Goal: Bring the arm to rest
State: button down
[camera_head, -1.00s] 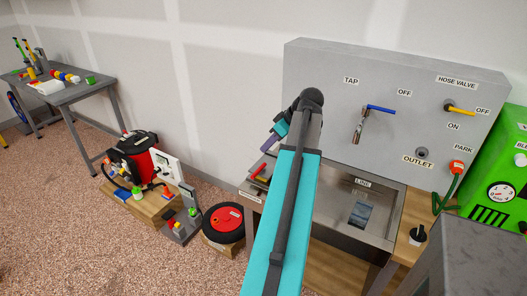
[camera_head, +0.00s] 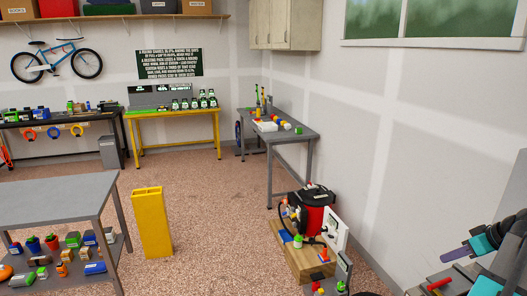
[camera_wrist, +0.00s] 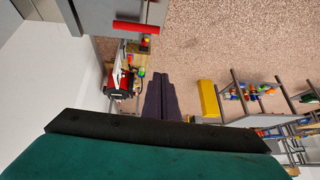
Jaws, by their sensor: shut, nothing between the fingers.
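My teal and dark arm reaches in from the right edge in the head view. My gripper (camera_head: 446,257) shows there as a purple end pointing left, above a grey surface with a red bar (camera_head: 439,284). In the wrist view my gripper (camera_wrist: 161,78) has its two dark purple fingers together, with nothing between them. The fingers appear in free air over the speckled floor. The same red bar (camera_wrist: 136,27) shows in the wrist view, apart from the fingers. Most of my arm is outside the head view.
A red and black machine (camera_head: 313,212) sits on a low wooden stand (camera_head: 301,261) left of my arm. A grey table (camera_head: 300,137) stands by the wall. A yellow bin (camera_head: 152,222) and a grey shelved bench (camera_head: 60,192) are at left. The floor between is clear.

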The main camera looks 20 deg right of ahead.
jog(key=w+a+f+n+g+y, duration=0.2)
jog(key=w+a+f+n+y, duration=0.15)
jog(key=w+a+f, duration=1.1)
jog(key=w+a+f+n+g+y, duration=0.1)
jog(key=w+a+f, duration=0.1)
jog(key=a+f, duration=0.45)
jog(key=w+a+f+g, duration=0.1)
jog(key=a+f+g, duration=0.15)
jog(key=a, duration=0.65)
jog(key=w+a+f+n+g+y, duration=0.1)
jog(key=w+a+f, duration=0.1)
jog(key=a+f, duration=0.4)
jog(key=s+a+f+g, duration=0.2)
jog(key=s+a+f, duration=0.25)
jog(key=a, duration=0.25)
jog(key=s+a+f+n+g+h, duration=0.1)
jog(key=s+a+f, duration=0.2)
jog(key=a+f, duration=0.3)
jog(key=s+a+f+g, duration=0.2)
jog(key=s+a+f, duration=0.15)
jog(key=a, duration=0.45)
jog(key=s+f+m+h, duration=0.2)
jog(key=s+f+m, duration=0.1)
jog(key=s, duration=0.4)
jog(key=s+f+m+g+h, duration=0.1)
jog(key=s+f+m+h, duration=0.2)
jog(key=s+f, duration=0.3)
jog(key=shift+s+a+f, duration=0.25)
jog(key=shift+s+a, duration=0.15)
jog(key=shift+s, duration=0.1)
